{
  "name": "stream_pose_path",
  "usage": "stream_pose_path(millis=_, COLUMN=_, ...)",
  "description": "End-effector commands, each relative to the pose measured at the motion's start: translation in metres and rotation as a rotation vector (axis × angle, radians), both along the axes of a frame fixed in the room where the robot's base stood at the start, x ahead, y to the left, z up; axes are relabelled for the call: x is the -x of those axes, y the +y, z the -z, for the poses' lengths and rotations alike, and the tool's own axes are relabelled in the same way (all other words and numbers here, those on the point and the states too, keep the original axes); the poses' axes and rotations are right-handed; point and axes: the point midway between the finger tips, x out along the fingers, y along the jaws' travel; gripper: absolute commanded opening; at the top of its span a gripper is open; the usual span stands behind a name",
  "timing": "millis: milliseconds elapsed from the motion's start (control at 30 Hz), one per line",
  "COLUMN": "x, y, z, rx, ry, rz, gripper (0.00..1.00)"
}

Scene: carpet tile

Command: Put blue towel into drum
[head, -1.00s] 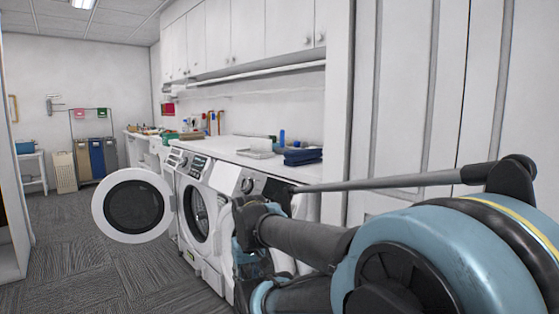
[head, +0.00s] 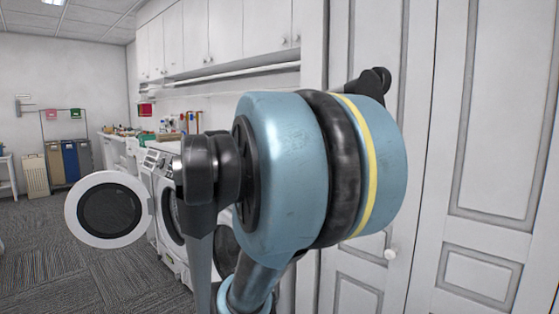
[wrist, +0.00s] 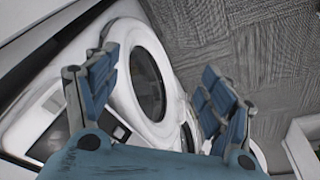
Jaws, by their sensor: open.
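In the head view, a white front-loading washer (head: 165,232) stands with its round door (head: 108,210) swung open to the left. Its drum opening (head: 173,215) shows partly beside my arm. No blue towel is visible now; my arm covers the counter stretch where dark blue folded cloth lay earlier. In the wrist view my gripper (wrist: 158,65) is open, with its blue fingers wide apart and nothing between them. A round dark machine window (wrist: 147,83) lies beyond the fingers. My gripper is hidden in the head view.
White wall cabinets (head: 220,40) hang above the counter. A tall panelled white door (head: 490,150) stands at the right. Several hampers (head: 70,162) stand at the back left. The grey carpet (head: 45,250) at the left is clear apart from the open washer door.

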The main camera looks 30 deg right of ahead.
Motion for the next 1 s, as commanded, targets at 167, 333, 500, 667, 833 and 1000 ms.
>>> stream_pose_path(millis=167, x=-0.053, y=-0.039, z=-0.076, rx=0.017, ry=-0.02, rz=0.179, gripper=0.75)
stream_pose_path(millis=333, x=-0.098, y=-0.081, z=-0.14, rx=0.034, ry=-0.042, rz=0.347, gripper=0.75)
stream_pose_path(millis=500, x=-0.139, y=-0.128, z=-0.197, rx=0.052, ry=-0.068, rz=0.512, gripper=0.75)
stream_pose_path(millis=667, x=-0.172, y=-0.175, z=-0.245, rx=0.069, ry=-0.094, rz=0.664, gripper=0.75)
stream_pose_path(millis=833, x=-0.197, y=-0.22, z=-0.283, rx=0.085, ry=-0.12, rz=0.799, gripper=0.75)
stream_pose_path(millis=1000, x=-0.209, y=-0.247, z=-0.303, rx=0.094, ry=-0.139, rz=0.88, gripper=0.75)
